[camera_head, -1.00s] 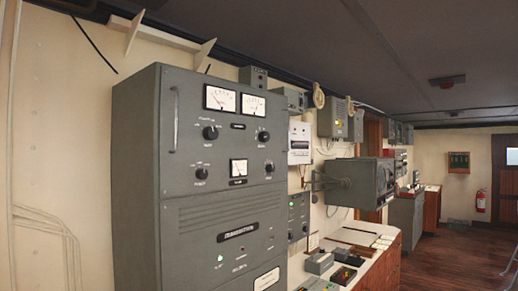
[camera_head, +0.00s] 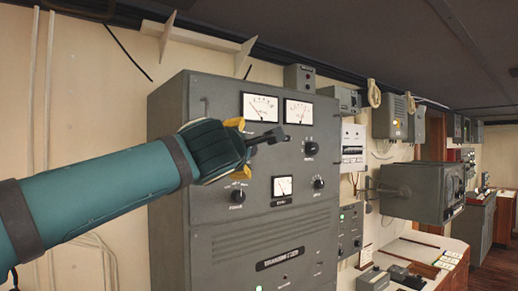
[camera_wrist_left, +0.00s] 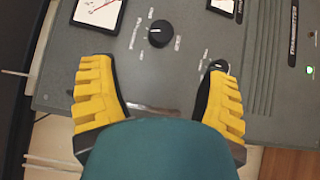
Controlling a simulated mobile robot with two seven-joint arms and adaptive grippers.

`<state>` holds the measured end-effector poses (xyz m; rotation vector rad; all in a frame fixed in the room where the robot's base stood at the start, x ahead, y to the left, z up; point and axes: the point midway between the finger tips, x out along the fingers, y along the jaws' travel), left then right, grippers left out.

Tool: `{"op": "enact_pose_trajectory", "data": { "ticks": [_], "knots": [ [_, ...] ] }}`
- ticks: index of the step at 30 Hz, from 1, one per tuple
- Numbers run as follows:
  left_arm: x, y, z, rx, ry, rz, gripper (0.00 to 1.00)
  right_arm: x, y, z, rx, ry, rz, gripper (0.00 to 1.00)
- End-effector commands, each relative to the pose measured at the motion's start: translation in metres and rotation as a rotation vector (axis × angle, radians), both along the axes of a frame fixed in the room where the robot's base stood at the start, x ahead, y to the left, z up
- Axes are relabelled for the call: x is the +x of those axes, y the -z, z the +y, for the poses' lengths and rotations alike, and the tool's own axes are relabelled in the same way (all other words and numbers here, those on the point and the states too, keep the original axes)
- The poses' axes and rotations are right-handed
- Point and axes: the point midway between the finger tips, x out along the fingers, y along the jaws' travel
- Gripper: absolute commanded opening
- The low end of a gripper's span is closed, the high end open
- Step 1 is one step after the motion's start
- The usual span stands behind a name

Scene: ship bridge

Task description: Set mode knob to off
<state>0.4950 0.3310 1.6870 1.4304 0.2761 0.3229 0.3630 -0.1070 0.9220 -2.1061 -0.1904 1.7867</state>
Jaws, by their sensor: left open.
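The grey transmitter cabinet (camera_head: 270,225) carries several black rotary knobs, and I cannot read which is the mode knob. My left gripper (camera_head: 246,150) is in front of its upper left part and hides the upper left knob in the head view. In the left wrist view that knob (camera_wrist_left: 160,33) lies ahead, between the lines of the open yellow fingers (camera_wrist_left: 158,75), with nothing gripped. The lower left knob (camera_head: 238,196) shows below the gripper; in the wrist view a finger partly covers it. The upper right knob (camera_head: 311,148) and lower right knob (camera_head: 318,183) are clear. My right gripper is out of view.
Two meters (camera_head: 260,107) sit above the knobs and a small meter (camera_head: 282,186) between the lower ones. A metal handle runs up the cabinet's left edge, partly hidden by my arm. A grey box (camera_head: 425,190) juts out at right. A desk (camera_head: 440,250) stands below it.

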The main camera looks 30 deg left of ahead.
Motion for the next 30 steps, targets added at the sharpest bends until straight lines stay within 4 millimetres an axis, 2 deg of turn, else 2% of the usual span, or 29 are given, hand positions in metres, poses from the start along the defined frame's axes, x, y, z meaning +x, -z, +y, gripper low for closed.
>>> {"op": "enact_pose_trajectory", "data": {
  "ticks": [9,15,21,30],
  "knots": [
    [0.06,0.001,0.025,-0.001,-0.002,0.004,0.75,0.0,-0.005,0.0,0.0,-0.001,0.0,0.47],
    [0.091,0.001,0.037,0.001,-0.002,0.004,0.75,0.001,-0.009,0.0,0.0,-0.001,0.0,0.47],
    [0.107,0.0,0.044,0.0,-0.001,0.002,0.75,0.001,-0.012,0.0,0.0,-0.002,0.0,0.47],
    [0.111,0.001,0.045,0.001,-0.001,0.003,0.75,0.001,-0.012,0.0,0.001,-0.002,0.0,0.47]
  ]
}}
